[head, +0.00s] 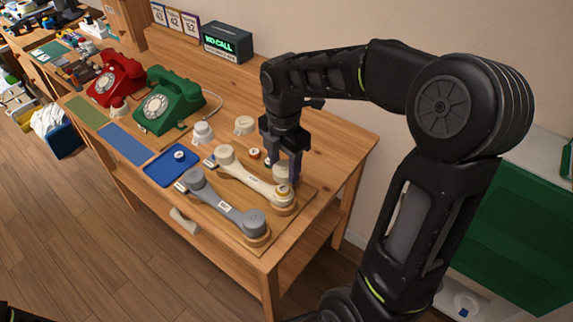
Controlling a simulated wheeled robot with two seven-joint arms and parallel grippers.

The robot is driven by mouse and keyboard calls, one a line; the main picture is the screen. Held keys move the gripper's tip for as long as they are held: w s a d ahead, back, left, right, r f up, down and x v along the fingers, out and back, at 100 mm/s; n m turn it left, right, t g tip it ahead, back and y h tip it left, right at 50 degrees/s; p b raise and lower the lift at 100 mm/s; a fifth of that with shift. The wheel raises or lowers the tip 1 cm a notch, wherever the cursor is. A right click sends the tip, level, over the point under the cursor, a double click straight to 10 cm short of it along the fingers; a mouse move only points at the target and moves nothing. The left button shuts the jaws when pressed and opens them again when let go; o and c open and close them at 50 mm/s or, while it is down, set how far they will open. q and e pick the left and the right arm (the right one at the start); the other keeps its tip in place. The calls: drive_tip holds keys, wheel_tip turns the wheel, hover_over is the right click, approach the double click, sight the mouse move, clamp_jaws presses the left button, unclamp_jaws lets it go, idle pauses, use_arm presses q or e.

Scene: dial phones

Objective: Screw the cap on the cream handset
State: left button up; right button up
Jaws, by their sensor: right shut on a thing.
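The cream handset (250,178) lies on a wooden board on the table, beside a grey handset (222,205). Its near right end has an open-looking round cup with a brass-coloured part (284,194). My right gripper (284,170) points down just behind that end, shut on a cream cap (281,173). The cap appears close to the handset's end; I cannot tell whether they touch. Another cream round part (244,125) and a white one (203,132) stand farther back.
A green phone (172,100) and a red phone (116,78) stand to the left. A blue tray (165,178) holds a small part. Small round pieces (254,153) lie behind the cream handset. The table's right end is clear.

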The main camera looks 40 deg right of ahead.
sight(283, 188)
drive_tip(key=shift+w+a, duration=0.15)
drive_tip(key=shift+w, duration=0.1)
drive_tip(key=shift+s, duration=0.1)
drive_tip(key=shift+f, duration=0.1)
drive_tip(key=shift+f+b, duration=2.35)
drive_tip(key=shift+f, duration=0.35)
drive_tip(key=shift+p, duration=0.4)
drive_tip(key=shift+f+b, duration=0.45)
drive_tip(key=shift+f, duration=0.2)
